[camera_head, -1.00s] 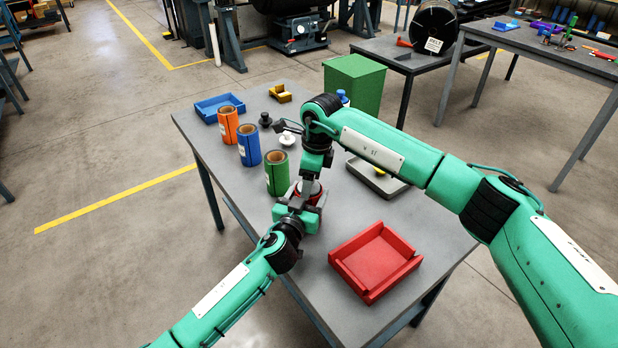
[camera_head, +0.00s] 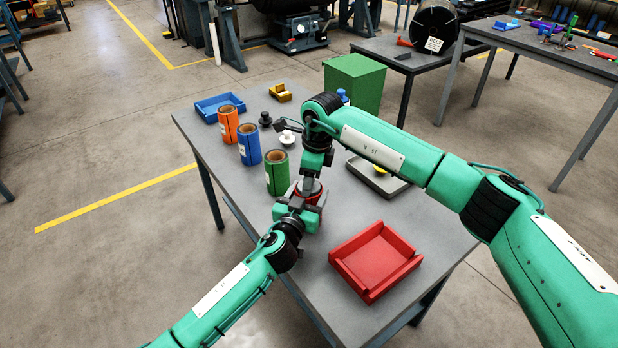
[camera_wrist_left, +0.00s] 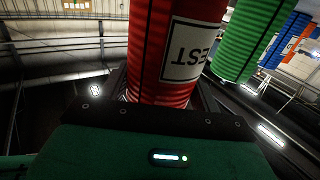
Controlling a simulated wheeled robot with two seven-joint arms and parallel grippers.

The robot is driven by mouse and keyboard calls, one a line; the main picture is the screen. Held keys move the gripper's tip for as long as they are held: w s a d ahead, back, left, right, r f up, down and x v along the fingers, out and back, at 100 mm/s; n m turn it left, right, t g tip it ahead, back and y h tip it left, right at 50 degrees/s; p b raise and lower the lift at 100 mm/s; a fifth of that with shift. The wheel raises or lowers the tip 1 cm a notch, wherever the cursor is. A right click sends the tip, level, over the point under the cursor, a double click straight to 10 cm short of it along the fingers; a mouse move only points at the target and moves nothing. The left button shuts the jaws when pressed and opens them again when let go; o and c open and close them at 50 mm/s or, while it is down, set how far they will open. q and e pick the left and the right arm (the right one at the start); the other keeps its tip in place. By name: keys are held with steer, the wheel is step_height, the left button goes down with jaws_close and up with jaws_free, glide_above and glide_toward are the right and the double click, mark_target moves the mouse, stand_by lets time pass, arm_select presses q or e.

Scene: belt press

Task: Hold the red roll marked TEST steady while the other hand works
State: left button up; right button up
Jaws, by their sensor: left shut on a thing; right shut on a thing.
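The red roll (camera_head: 313,197) stands near the table's front edge, mostly hidden behind my two grippers. In the left wrist view the red roll (camera_wrist_left: 160,55) fills the middle, with a white label of which "EST" shows. My left gripper (camera_head: 301,203) is shut on the red roll, low on its side. My right gripper (camera_head: 311,181) points down right over the top of the roll. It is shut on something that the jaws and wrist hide.
Green (camera_head: 277,173), blue (camera_head: 249,145) and orange (camera_head: 228,125) rolls stand left of the red one. An empty red tray (camera_head: 375,260) lies at front right. A grey tray (camera_head: 378,178), blue tray (camera_head: 220,106) and small knobs lie farther back.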

steer(key=shift+r, duration=0.2)
steer(key=shift+r, duration=0.9)
steer(key=shift+r, duration=2)
arm_select(q)
steer(key=o, duration=1.5)
steer(key=shift+c, duration=0.2)
